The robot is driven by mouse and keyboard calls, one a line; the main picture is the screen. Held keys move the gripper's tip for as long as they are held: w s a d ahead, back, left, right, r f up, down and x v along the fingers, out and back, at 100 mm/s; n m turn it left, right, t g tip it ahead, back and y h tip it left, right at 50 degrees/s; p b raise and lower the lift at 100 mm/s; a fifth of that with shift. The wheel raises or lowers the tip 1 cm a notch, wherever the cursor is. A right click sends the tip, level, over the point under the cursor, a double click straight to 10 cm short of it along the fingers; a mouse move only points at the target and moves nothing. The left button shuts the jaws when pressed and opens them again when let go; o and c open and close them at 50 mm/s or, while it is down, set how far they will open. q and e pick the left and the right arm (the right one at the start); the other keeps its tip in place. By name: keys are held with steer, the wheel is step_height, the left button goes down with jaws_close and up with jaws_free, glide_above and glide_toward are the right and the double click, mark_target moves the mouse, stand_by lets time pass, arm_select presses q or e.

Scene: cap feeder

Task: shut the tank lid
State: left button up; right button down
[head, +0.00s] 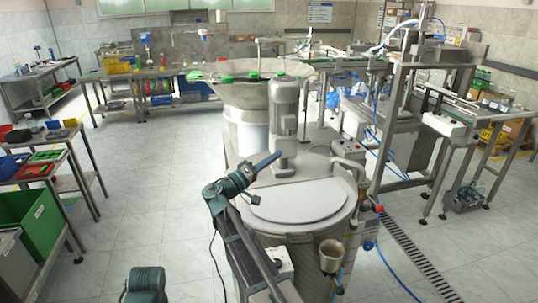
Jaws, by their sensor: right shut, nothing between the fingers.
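The tank (285,240) is a large round steel vessel in the middle foreground. Its pale grey lid (305,203) lies flat across the top and looks level with the rim. My right gripper (278,155) is shut and empty. It points right and away, over the back left part of the tank top near the foot of the motor, and appears apart from the lid. My right arm crosses in front of the tank's left side and hides part of its wall. My left gripper does not show.
A grey upright motor (284,110) stands behind the lid, with a wide steel feeder bowl (248,84) beyond. A bent pipe (348,165) and a small beige cup (331,255) are at the tank's right. Open tiled floor lies left, before a green crate (35,222).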

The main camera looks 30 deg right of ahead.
steer(key=s+a+f+m+g+h+b, duration=0.1)
steer(key=s+f+m+b, duration=0.4)
steer(key=s+f+b, duration=0.5)
steer(key=shift+s+a+f+m+g+h+b, duration=0.15)
steer(key=shift+a+f+m+g+h+b, duration=0.4)
steer(key=shift+f+b, duration=1.15)
steer(key=shift+a+r+n, duration=0.2)
steer(key=shift+r+n, duration=0.05)
step_height(320, 180, up, 4)
steer(key=p, duration=0.4)
steer(key=w+a+f+b, duration=0.2)
steer(key=a+f+b, duration=0.2)
steer(key=a, duration=0.4)
steer(key=shift+f+b, duration=0.35)
steer(key=shift+b, duration=0.2)
